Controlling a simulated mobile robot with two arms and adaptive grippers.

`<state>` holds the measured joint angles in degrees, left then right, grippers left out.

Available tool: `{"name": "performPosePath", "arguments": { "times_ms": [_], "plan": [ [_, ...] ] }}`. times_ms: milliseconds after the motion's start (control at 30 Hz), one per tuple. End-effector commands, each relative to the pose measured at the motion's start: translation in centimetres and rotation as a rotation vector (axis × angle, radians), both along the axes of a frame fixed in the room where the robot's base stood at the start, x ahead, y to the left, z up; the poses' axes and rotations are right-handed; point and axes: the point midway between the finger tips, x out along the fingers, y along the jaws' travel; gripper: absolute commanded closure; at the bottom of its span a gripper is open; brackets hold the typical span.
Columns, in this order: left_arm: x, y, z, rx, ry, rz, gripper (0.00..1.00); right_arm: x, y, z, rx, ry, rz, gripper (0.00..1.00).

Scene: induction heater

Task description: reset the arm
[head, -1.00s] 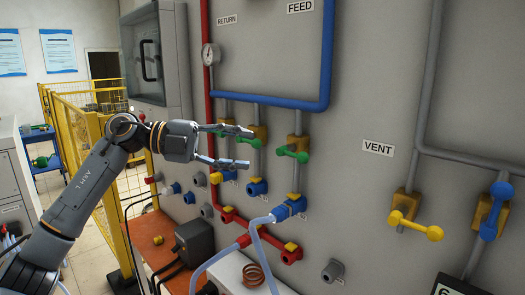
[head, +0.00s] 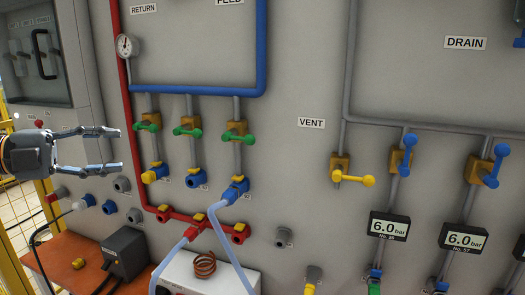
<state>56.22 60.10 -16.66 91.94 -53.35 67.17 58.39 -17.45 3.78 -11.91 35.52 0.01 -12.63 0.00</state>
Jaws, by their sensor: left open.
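My left gripper (head: 118,148) is at the left of the head view, its fingers spread and nothing between them. It points right, in front of the grey wall panel, just left of the green-handled valves. The nearest green valve handle (head: 147,127) is just right of the upper fingertip; I cannot tell the gap in depth. Only the gripper and its wrist show at the left edge. My right gripper is not in view.
Blue feed pipe (head: 261,50) and red return pipe (head: 130,160) run along the panel. A yellow vent handle (head: 355,178) and blue handles (head: 409,150) stick out at right. Hoses (head: 222,245) hang above a white box (head: 185,275). An orange table (head: 60,265) stands lower left.

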Motion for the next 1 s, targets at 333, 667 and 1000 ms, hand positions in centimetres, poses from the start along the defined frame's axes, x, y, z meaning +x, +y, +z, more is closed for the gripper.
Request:
{"name": "performPosePath", "arguments": {
  "times_ms": [333,667,1000],
  "plan": [
    [1.5,-4.3,-1.4,-0.217,-0.052,-0.008,0.54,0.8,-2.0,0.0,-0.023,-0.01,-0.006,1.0],
    [3.6,-7.4,-4.8,-0.627,-0.036,0.15,0.54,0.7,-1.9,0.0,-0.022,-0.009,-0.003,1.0],
    [3.5,-3.7,-22.7,-1.04,0.378,0.868,0.54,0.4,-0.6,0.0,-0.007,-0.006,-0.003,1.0]
  ]
}}
